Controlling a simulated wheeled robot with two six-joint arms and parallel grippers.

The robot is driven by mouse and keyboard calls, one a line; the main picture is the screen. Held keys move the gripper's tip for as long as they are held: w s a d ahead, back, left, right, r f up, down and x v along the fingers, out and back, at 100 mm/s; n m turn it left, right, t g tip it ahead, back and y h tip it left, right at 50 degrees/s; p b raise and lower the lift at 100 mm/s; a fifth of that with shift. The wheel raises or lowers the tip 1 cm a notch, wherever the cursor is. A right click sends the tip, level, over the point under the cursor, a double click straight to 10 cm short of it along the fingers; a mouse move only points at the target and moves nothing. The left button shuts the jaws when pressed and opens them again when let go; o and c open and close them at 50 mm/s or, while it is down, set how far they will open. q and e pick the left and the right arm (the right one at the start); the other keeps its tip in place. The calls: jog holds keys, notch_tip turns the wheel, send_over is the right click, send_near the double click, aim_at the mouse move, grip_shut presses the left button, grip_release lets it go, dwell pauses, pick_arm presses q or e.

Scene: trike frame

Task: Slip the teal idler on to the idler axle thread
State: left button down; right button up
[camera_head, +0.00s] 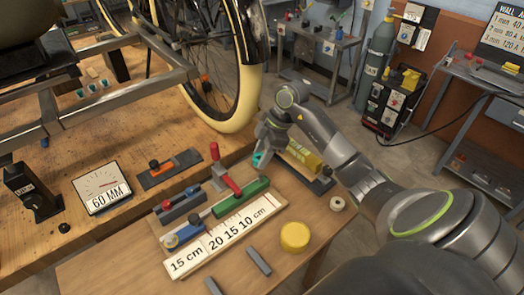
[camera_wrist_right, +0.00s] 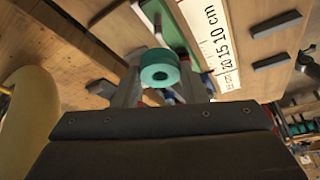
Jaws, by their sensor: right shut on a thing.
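The teal idler (camera_head: 258,158) is a small ring held in my right gripper (camera_head: 263,150), above the wooden bench near the end of the green block. In the right wrist view the idler (camera_wrist_right: 160,72) shows between the two fingertips (camera_wrist_right: 155,85), with its central hole facing the camera. The right gripper is shut on it. I cannot make out the idler axle thread for certain in either view. My left gripper is not in view.
A measuring fixture with a long white scale (camera_head: 226,235), a green block (camera_head: 241,198) and a red-handled clamp (camera_head: 224,172) lies on the bench. A yellow round piece (camera_head: 295,237) and grey bars (camera_head: 258,261) lie nearby. The trike wheel (camera_head: 237,112) stands behind.

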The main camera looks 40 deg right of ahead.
jog(key=shift+f+b, duration=0.75)
jog(key=shift+f, duration=0.8)
jog(key=shift+p, duration=0.85)
dwell(0.4)
jog(key=shift+f+b, duration=1.7)
jog(key=shift+f, duration=1.1)
jog(key=o, duration=1)
jog(key=shift+r, duration=0.1)
jog(key=v, duration=1.7)
jog(key=shift+s+d+r, duration=0.1)
jog(key=shift+s+d, duration=0.05)
jog(key=shift+d, duration=0.05)
